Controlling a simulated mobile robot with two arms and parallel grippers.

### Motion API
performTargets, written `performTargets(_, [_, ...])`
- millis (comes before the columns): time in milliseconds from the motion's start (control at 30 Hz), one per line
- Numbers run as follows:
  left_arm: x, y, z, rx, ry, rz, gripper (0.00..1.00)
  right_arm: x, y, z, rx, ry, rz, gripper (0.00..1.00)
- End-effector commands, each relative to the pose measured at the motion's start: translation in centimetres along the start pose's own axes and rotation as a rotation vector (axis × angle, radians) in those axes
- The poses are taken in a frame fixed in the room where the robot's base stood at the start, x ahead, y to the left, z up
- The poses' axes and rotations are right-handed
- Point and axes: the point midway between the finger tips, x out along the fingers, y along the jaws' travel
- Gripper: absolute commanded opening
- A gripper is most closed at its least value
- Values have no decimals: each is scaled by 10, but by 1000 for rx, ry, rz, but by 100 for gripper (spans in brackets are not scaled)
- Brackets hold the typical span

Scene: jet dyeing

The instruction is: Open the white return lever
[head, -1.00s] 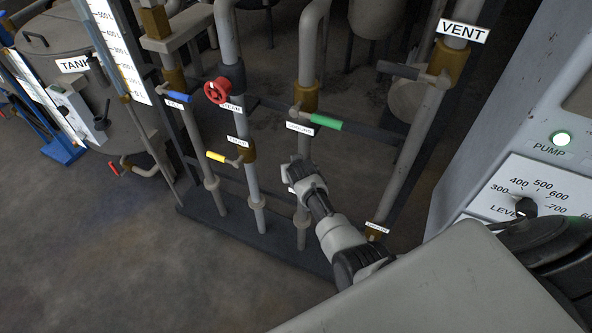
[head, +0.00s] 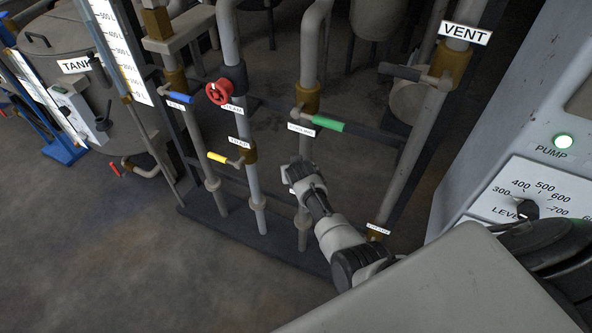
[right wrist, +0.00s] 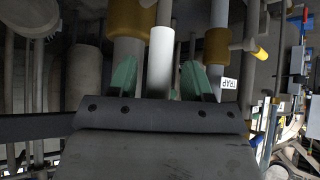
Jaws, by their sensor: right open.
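The white return lever (right wrist: 160,62) stands upright in the right wrist view, as a plain white cylinder between two green fingers. My right gripper (right wrist: 160,82) is open, with one finger on each side of the lever. A gap shows on both sides, wider on the left. In the head view my right arm reaches in from the lower right, and my right gripper (head: 299,171) is at the pipe below the green lever. There the wrist hides the white lever and most of a small label. My left gripper is not in view.
Nearby are a green lever (head: 328,125), a yellow lever (head: 217,157), a blue lever (head: 179,98), a red handwheel (head: 218,92) and a dark vent lever (head: 399,71). The pump panel (head: 545,185) stands at the right. The floor at lower left is clear.

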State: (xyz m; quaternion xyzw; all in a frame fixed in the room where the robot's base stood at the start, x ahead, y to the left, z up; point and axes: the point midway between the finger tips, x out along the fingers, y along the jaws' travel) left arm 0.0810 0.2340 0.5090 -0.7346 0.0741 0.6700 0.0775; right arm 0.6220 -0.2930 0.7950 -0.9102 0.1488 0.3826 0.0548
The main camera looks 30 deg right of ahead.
Motion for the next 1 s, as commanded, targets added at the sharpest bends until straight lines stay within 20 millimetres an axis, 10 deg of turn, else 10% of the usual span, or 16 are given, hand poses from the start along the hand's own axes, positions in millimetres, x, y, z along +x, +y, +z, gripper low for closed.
performTargets(1000, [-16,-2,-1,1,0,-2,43,-107,-1,0,-2,-2,0,50])
